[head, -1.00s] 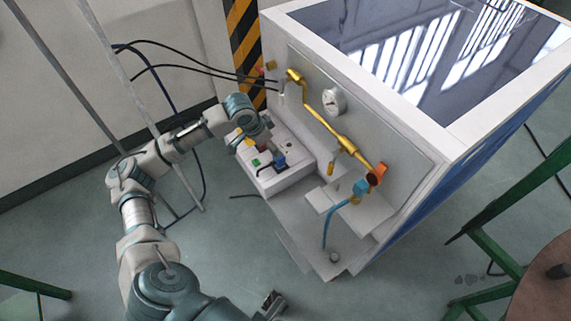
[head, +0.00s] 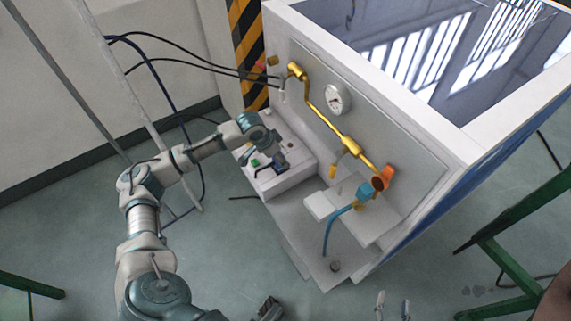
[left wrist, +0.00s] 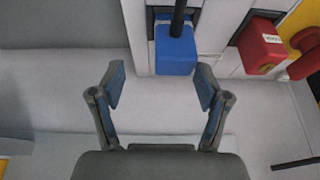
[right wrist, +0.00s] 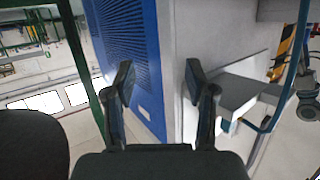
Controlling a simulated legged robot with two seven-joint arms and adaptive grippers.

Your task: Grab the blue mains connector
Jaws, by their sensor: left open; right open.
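The blue mains connector (left wrist: 176,52) is a blue block with a black cable, seated in the white panel. It lies just beyond my left fingertips, slightly right of centre in the left wrist view. My left gripper (left wrist: 160,85) is open and empty, with its two fingers apart and not touching the connector. In the head view the left gripper (head: 274,157) is over the low white box and partly hides the connector. My right gripper (head: 393,304) is open and empty at the bottom edge; in its own wrist view (right wrist: 160,82) it faces the cabinet corner.
The white generator cabinet (head: 420,140) carries a yellow pipe (head: 323,116), a gauge (head: 337,99) and an orange valve (head: 383,178). A blue hose (head: 336,222) hangs over the lower shelf. Green frames stand at the right.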

